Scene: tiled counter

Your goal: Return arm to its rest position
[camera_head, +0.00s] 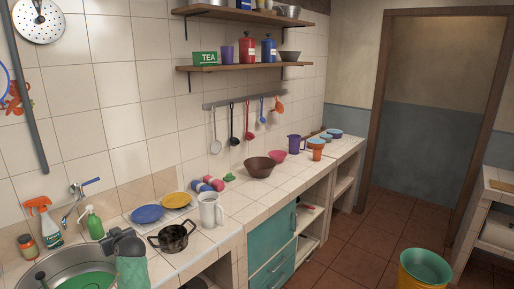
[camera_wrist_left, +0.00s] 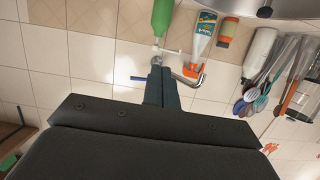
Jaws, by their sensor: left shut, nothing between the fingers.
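My left gripper (camera_wrist_left: 161,72) is shut and empty in the left wrist view. Its two dark fingers lie together, pointing toward the tiled wall and tap. In the head view, a dark grey and teal shape (camera_head: 126,246) at the right edge of the sink looks like part of my left arm or gripper. I cannot make out its fingers there. My right gripper is in neither view.
The sink (camera_head: 45,276), tap (camera_head: 72,208), green bottle (camera_head: 94,223) and spray bottle (camera_head: 43,220) are close by. A dark pot (camera_head: 172,238), white pitcher (camera_head: 211,211), blue plate (camera_head: 147,214) and yellow plate (camera_head: 176,200) stand right of the sink.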

